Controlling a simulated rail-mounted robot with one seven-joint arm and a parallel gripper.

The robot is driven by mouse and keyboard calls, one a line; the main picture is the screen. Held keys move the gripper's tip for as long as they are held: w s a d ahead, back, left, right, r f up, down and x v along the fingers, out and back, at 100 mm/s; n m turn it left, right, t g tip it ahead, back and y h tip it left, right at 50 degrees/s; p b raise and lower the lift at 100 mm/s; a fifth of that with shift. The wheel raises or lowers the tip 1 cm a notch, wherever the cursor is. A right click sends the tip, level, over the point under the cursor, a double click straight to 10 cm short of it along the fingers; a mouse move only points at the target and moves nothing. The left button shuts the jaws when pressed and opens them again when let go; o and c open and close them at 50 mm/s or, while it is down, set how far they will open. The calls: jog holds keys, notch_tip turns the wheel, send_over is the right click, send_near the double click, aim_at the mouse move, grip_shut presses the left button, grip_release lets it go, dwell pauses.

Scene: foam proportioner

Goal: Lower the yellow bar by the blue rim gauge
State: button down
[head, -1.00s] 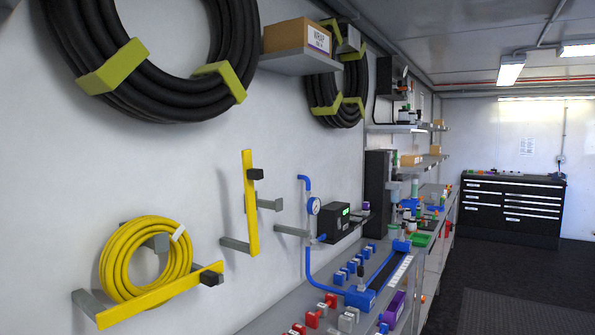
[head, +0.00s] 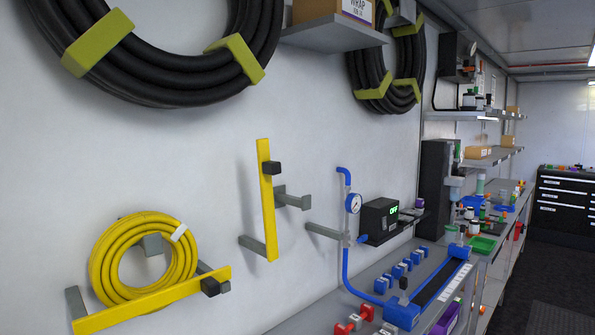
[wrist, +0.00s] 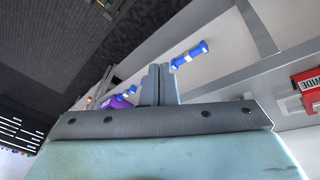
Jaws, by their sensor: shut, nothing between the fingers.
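The yellow bar (head: 267,195) near the gauge stands upright, slightly tilted, on the wall in the head view. It has a black knob (head: 271,168) on its upper part. A grey bracket (head: 322,231) sticks out to its right, and another (head: 252,245) sits by its lower end. The blue rim gauge (head: 353,203), with a white face, is on a blue pipe to the right. My gripper (wrist: 158,75) shows only in the wrist view. Its fingers are together and empty, over the bench area, with no yellow bar in that view.
A second yellow bar (head: 150,302) lies nearly level across brackets, in front of a coiled yellow hose (head: 105,265). A black box with a green display (head: 380,220) stands right of the gauge. Below is a bench with red and blue parts. A red box (wrist: 308,90) shows in the wrist view.

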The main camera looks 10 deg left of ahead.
jog(key=w+a+r+n+t+y, duration=0.1)
jog(key=w+a+r+n+t, duration=0.3)
jog(key=r, duration=0.3)
jog(key=w+a+r+n+t+y+p, duration=0.1)
jog(key=w+a+r+n+t, duration=0.2)
jog(key=w+r, duration=0.4)
jog(key=w+a+r+n+t+y, duration=0.1)
jog(key=w+a+r+n+t, duration=0.3)
jog(key=r, duration=0.4)
jog(key=s+a+r+n+y, duration=0.2)
jog(key=a+r+n+y, duration=0.8)
jog(key=a+r, duration=0.7)
jog(key=n, duration=0.3)
jog(key=shift+g+p, duration=0.3)
jog(key=shift+g, duration=0.1)
